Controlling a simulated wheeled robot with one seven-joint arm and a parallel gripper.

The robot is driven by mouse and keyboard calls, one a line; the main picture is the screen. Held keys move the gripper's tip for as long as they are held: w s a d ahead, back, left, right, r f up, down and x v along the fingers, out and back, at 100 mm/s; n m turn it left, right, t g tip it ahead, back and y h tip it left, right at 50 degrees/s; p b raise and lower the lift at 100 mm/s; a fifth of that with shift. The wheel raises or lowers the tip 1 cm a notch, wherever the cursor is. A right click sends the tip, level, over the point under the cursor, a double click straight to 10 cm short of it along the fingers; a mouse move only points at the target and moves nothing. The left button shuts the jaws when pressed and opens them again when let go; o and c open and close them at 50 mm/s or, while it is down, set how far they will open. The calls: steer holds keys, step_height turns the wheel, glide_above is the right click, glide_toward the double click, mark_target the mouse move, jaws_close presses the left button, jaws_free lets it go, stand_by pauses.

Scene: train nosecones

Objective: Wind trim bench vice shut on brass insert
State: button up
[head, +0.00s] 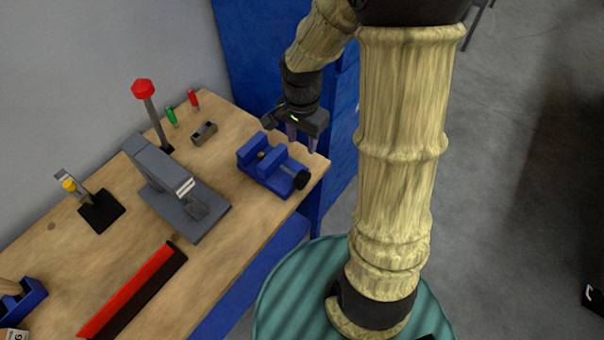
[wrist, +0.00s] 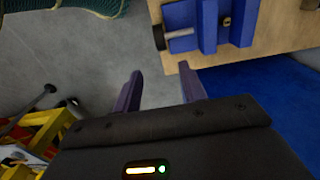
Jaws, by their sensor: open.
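The bench vice (head: 272,168) is blue and sits at the right edge of the wooden bench. Its dark round handle (head: 301,180) faces the bench's front edge. A small brass insert (head: 262,155) shows between the vice jaws; whether the jaws touch it I cannot tell. In the wrist view the vice (wrist: 208,24) is at the top, with its handle (wrist: 158,37) on a metal screw and the brass insert (wrist: 227,21) between the jaws. My gripper (head: 301,146) is open and empty, above and beside the vice. Its two fingers (wrist: 165,82) also show in the wrist view, apart from the handle.
A grey press (head: 178,190) with a red-knobbed lever stands left of the vice. A small metal block (head: 204,133) and red and green-handled tools (head: 172,117) lie behind. A red and black bar (head: 135,295) lies nearer. Blue cabinets (head: 245,45) stand behind the bench.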

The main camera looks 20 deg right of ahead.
mark_target(302, 174)
step_height(302, 174, down, 16)
steer(key=shift+f+p, duration=0.1)
steer(key=shift+p, duration=0.35)
jaws_close()
